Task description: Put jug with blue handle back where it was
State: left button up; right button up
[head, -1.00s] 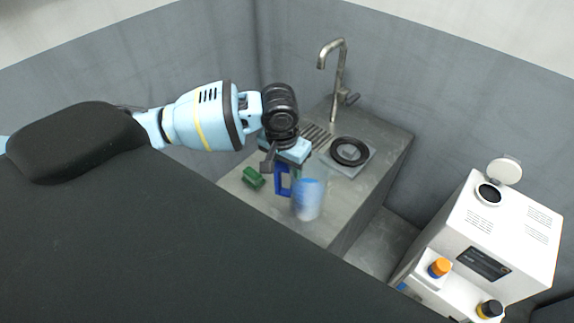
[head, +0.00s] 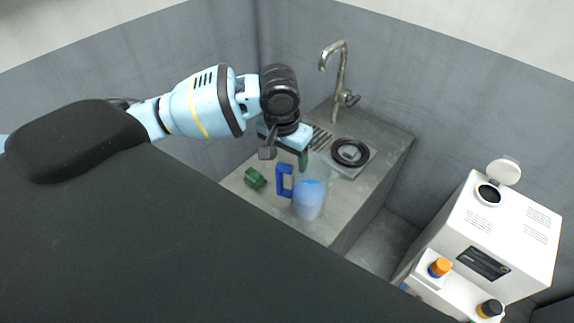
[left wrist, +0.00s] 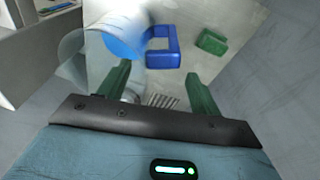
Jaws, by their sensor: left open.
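The clear jug (head: 309,200) with a blue handle (head: 285,181) stands upright on the grey sink counter (head: 340,206), with blue showing inside it. My left gripper (head: 287,158) is open and empty just behind and above the handle, apart from it in the head view. In the left wrist view the blue handle (left wrist: 163,48) lies beyond the gap between the green fingers (left wrist: 160,85), and the jug (left wrist: 112,40) is to its left. My right gripper is not in view.
A green object (head: 255,179) lies on the counter left of the jug. Behind are a drain grate, a black ring (head: 350,152) and a tap (head: 341,80). A white machine (head: 490,240) with orange and black-topped bottles stands at right.

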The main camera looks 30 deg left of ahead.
pick_arm(q)
notch_tip(320, 180, up, 7)
jog(key=shift+s+r, duration=0.2)
jog(key=shift+s, duration=0.25)
dwell(1.3)
